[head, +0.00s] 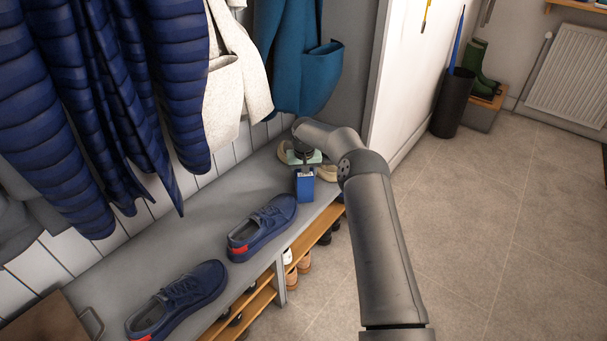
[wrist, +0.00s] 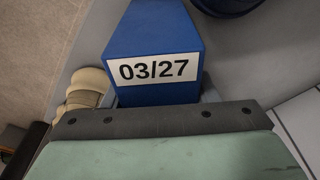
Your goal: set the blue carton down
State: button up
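The blue carton (head: 305,188) is upright near the far end of the grey bench, just below my gripper. In the wrist view the carton (wrist: 160,50) shows a white label reading 03/27. My gripper (head: 304,168) is over the carton's top. Small grey finger parts show on both sides of the carton in the wrist view, and it looks shut on the carton. I cannot tell whether the carton's base touches the bench.
Beige shoes (head: 327,173) sit close beside the carton. Two blue shoes (head: 262,225) (head: 180,299) stand nearer on the bench (head: 200,235). Coats (head: 300,55) hang behind. Shelves with shoes (head: 262,296) are below the front edge.

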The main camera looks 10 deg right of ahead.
jog(key=o, duration=0.3)
jog(key=shift+o, duration=0.2)
jog(key=r, duration=0.4)
jog(key=s+r+p, duration=0.1)
jog(key=r, duration=0.3)
jog(key=s+r+p, duration=0.1)
jog(key=r, duration=0.3)
jog(key=shift+r, duration=0.1)
jog(key=s+a+r+n, duration=0.1)
jog(key=s+r, duration=0.3)
jog(key=s, duration=0.3)
jog(key=s+a+r+g+h, duration=0.1)
jog(key=s+r, duration=0.3)
jog(key=s, duration=0.3)
jog(key=s+r+n, duration=0.1)
jog(key=s+r, duration=0.3)
jog(key=s, duration=0.3)
jog(key=s+d+f, duration=0.1)
jog(key=s, duration=1.3)
jog(key=s+f+m+g, duration=0.1)
jog(key=s, duration=1.4)
jog(key=shift+s+d+f+y, duration=0.25)
jog(key=shift+d+f+y, duration=0.05)
jog(key=shift+d+y, duration=0.1)
